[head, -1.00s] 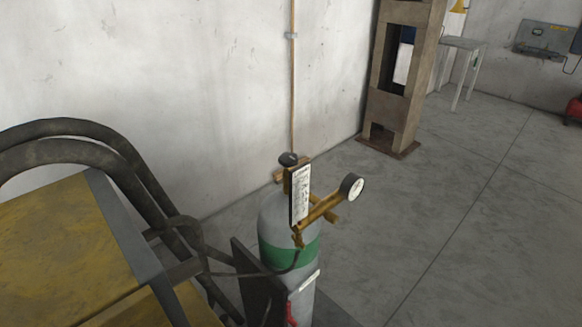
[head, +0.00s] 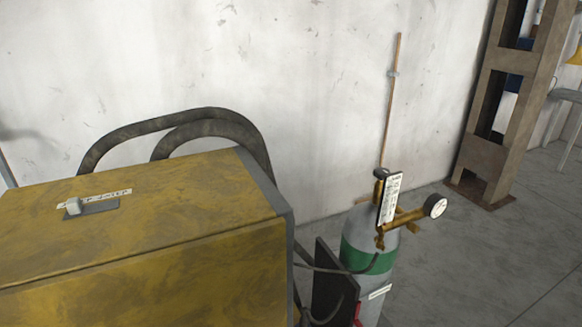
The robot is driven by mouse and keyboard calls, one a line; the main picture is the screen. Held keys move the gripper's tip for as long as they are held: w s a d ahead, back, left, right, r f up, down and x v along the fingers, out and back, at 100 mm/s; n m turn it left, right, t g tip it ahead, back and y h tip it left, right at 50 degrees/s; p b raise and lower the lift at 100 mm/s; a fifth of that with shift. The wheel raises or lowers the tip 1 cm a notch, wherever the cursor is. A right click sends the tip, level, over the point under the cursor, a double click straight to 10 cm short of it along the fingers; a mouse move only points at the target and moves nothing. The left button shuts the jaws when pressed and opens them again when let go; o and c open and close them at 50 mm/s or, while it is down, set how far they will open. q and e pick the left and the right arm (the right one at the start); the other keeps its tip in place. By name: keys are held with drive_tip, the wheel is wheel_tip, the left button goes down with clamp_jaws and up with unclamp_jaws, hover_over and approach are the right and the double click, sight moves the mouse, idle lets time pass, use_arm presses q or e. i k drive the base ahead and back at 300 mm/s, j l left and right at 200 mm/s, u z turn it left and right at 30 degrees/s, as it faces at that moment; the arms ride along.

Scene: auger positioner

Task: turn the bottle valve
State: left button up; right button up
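The gas bottle (head: 362,237) is grey with a green band and stands upright right of the middle in the head view. The dark round valve knob (head: 381,173) sits at its top. A brass regulator (head: 402,222) with a round white-faced gauge (head: 435,207) sticks out to the right. A white flow scale (head: 390,198) stands upright in front of the valve and hides part of the neck. Neither of my grippers shows in the head view.
A yellow machine (head: 140,240) with a small switch on top fills the lower left. Thick black hoses (head: 185,122) loop behind it. A dark plate (head: 328,285) stands before the bottle. A brown steel frame (head: 500,110) stands at the right. Grey floor (head: 490,260) is clear right of the bottle.

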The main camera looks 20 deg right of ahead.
sight(380, 173)
drive_tip(key=l+u, duration=0.85)
drive_tip(key=l, duration=0.2)
drive_tip(key=k+l+u, duration=0.15)
drive_tip(key=l+u, duration=0.3)
drive_tip(key=l, duration=0.1)
